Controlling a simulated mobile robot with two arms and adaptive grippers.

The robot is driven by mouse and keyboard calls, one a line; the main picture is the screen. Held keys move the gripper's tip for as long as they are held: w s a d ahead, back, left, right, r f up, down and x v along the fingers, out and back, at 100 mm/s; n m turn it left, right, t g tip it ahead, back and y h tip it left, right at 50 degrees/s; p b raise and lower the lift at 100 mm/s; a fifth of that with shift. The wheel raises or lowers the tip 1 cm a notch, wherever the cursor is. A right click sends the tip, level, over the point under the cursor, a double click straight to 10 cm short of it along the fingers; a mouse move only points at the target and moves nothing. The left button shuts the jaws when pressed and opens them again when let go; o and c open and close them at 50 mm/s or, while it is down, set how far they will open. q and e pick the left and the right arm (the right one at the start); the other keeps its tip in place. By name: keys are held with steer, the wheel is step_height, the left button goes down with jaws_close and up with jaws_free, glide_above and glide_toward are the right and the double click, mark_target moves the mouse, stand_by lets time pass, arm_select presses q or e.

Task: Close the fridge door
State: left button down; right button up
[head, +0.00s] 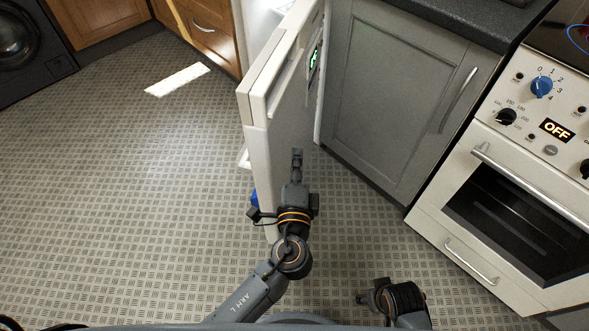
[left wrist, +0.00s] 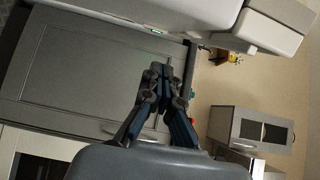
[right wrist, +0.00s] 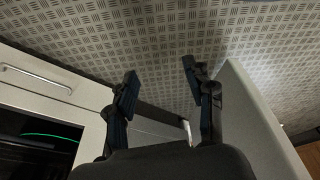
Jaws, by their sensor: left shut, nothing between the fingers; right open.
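The white fridge door (head: 262,150) stands open, jutting toward me, with its outer face and a small green display turned right. A lit strip of the fridge interior (head: 258,28) shows behind it. My left gripper (head: 297,156) is shut and empty beside the outer face; I cannot tell whether it touches. In the left wrist view the shut fingers (left wrist: 158,72) point toward the grey cabinet, with the door (left wrist: 200,18) across the top. My right gripper (right wrist: 160,74) is open and empty over the floor, between oven and door. The door's edge (right wrist: 262,115) is to its right.
A grey cabinet (head: 395,100) stands right of the fridge, and a white oven (head: 500,200) with an OFF display is nearer me at right. Wooden drawers (head: 205,25) and a dark washing machine (head: 25,50) are at far left. The patterned floor left of the door is clear.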

arm_select(q)
steer(key=w+a, duration=0.3)
steer(key=w, duration=0.2)
steer(key=shift+w+a+p, duration=0.3)
steer(key=shift+a, duration=0.1)
arm_select(e)
steer(key=shift+s+f, duration=0.15)
steer(key=shift+f, duration=0.45)
steer(key=shift+s+f, duration=0.15)
steer(key=shift+f, duration=0.4)
arm_select(q)
steer(key=shift+a, duration=0.1)
